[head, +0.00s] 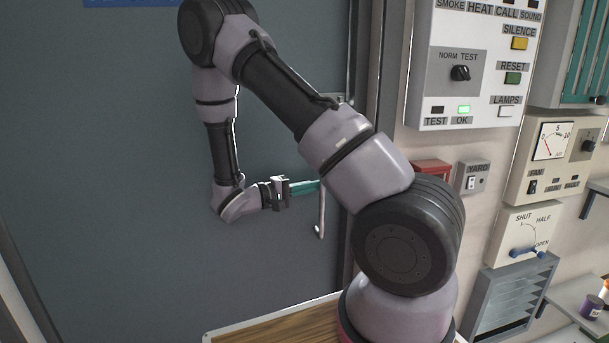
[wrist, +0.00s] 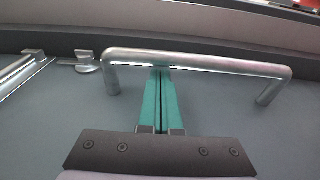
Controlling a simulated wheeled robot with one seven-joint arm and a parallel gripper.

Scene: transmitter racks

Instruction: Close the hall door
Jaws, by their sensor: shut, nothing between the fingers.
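The hall door (head: 110,150) is a large grey-blue panel filling the left and middle of the head view. Its right edge lies close to the dark frame (head: 378,70); I cannot tell whether a gap remains. A metal bar handle (head: 322,212) stands upright near that edge, and it spans the wrist view (wrist: 200,62). My gripper (head: 318,186) has teal fingers, shut together and empty. In the wrist view the fingertips (wrist: 160,72) reach the middle of the bar. The bar's overlap makes it unclear whether they touch it or pass behind it.
A metal rod and latch piece (wrist: 88,62) sit beside the handle. Right of the frame, the wall carries an alarm panel (head: 480,30), a yard switch (head: 472,177), a gauge box (head: 550,150) and a louvred vent (head: 510,295). A wooden surface (head: 270,328) lies below.

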